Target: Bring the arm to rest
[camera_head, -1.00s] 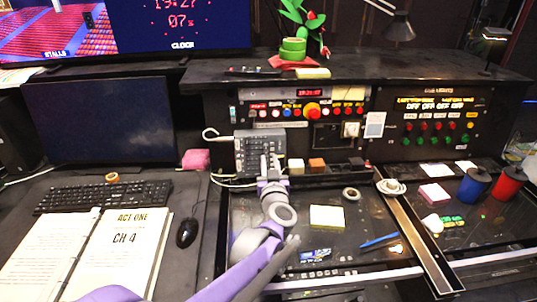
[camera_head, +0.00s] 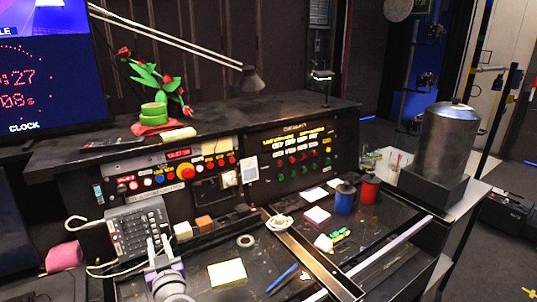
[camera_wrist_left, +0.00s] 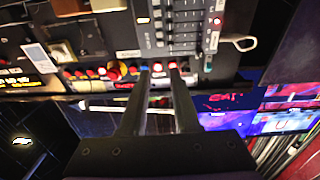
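My left gripper (camera_head: 159,246) is at the bottom left of the head view, in front of the grey keypad unit (camera_head: 138,229) on the console. In the left wrist view its two dark fingers (camera_wrist_left: 158,72) stand apart with nothing held between them. The keypad unit (camera_wrist_left: 180,25) and a row of lit buttons lie beyond the fingertips there. Whether a fingertip touches the console is unclear. My right gripper is in neither view.
The button panel (camera_head: 186,172) and cue-lights panel (camera_head: 300,152) rise behind the desk. A yellow note pad (camera_head: 227,273), tape roll (camera_head: 245,240), blue pen (camera_head: 283,278) and blue (camera_head: 344,202) and red (camera_head: 369,190) cylinders lie to the right. A metal canister (camera_head: 446,145) stands far right.

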